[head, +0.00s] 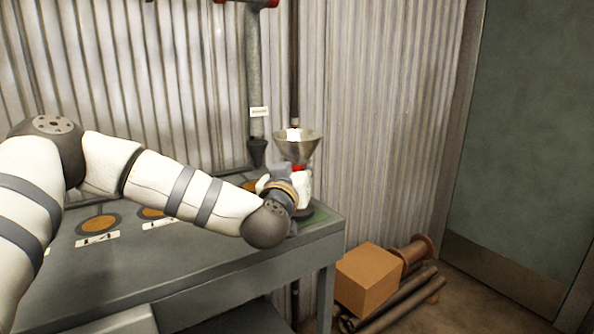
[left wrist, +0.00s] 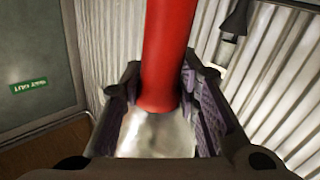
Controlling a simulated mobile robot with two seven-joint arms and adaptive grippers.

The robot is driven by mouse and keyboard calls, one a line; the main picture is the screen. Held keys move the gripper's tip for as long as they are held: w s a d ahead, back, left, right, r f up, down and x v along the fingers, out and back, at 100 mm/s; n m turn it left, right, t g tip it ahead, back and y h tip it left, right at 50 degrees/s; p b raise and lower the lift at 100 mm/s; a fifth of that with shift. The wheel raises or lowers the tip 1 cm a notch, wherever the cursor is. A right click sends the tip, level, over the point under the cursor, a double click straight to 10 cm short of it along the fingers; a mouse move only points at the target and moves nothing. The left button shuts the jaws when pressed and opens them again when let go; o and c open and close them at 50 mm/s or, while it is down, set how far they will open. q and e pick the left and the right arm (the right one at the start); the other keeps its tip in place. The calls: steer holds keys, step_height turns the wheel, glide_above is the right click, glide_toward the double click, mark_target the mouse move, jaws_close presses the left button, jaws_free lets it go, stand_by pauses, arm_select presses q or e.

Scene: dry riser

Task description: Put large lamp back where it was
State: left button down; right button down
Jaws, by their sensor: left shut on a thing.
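The large lamp has a flared silver head (head: 297,148) and a red body (head: 298,168). It is upright at the right end of the grey bench (head: 250,262). My left gripper (head: 299,186) is around it just below the head. In the left wrist view the red body (left wrist: 168,50) and shiny metal head (left wrist: 155,137) lie between the fingers of the gripper (left wrist: 160,105), which is shut on the lamp. A green round patch (head: 318,217) shows on the bench beside and below the gripper. The hand hides the lamp's lower end, so I cannot tell whether it touches the bench.
Orange round pads (head: 99,225) with white labels (head: 97,239) lie along the bench. A grey pipe with a dark cone end (head: 257,152) hangs on the corrugated wall behind. A cardboard box (head: 368,279) and pipes (head: 398,301) lie on the floor right of the bench.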

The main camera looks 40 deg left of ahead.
arm_select(q)
steer(key=c, duration=1.2)
jaws_free()
steer(key=shift+f, duration=0.1)
